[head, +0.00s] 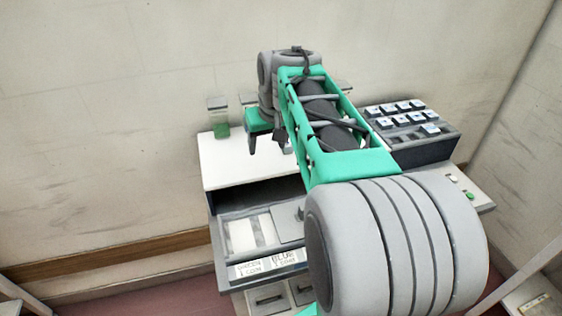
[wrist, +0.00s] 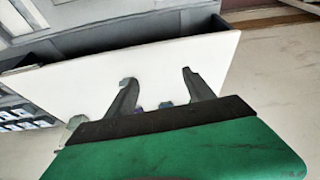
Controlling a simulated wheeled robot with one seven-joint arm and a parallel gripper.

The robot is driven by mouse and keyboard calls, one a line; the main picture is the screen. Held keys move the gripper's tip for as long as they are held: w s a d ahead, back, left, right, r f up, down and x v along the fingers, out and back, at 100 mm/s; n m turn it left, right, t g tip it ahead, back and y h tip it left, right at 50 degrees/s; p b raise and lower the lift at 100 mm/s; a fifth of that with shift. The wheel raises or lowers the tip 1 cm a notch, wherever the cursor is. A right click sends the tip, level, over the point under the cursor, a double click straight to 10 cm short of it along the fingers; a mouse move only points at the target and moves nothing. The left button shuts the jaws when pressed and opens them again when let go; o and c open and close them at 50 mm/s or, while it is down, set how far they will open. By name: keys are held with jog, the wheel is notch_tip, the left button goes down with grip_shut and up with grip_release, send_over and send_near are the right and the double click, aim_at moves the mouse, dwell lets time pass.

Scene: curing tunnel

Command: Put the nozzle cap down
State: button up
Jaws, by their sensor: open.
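My gripper (head: 268,146) is over the white top (head: 222,168) of the machine, fingers pointing down. In the wrist view my gripper (wrist: 158,86) has its two dark fingers spread apart against the white top (wrist: 95,85), with only white surface between the tips. Small bluish and teal bits show at the dark edge of the gripper, partly hidden behind it. I cannot tell whether any of them is the nozzle cap. I do not make out the nozzle cap in the head view, where my arm covers much of the machine.
A container with green contents (head: 221,128) stands at the back left of the white top. A dark block with several pale keys (head: 402,110) is at the right. Below the white top is a dark opening, then a panel with printed labels (head: 267,265). A wall is close behind.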

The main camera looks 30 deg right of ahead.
jog(key=m, duration=0.1)
send_near(288, 144)
jog(key=f, duration=0.1)
jog(key=shift+h, duration=0.3)
jog(key=x, duration=0.8)
jog(key=shift+w+a+r+p, duration=0.15)
jog(key=shift+w+p, duration=0.25)
grip_shut()
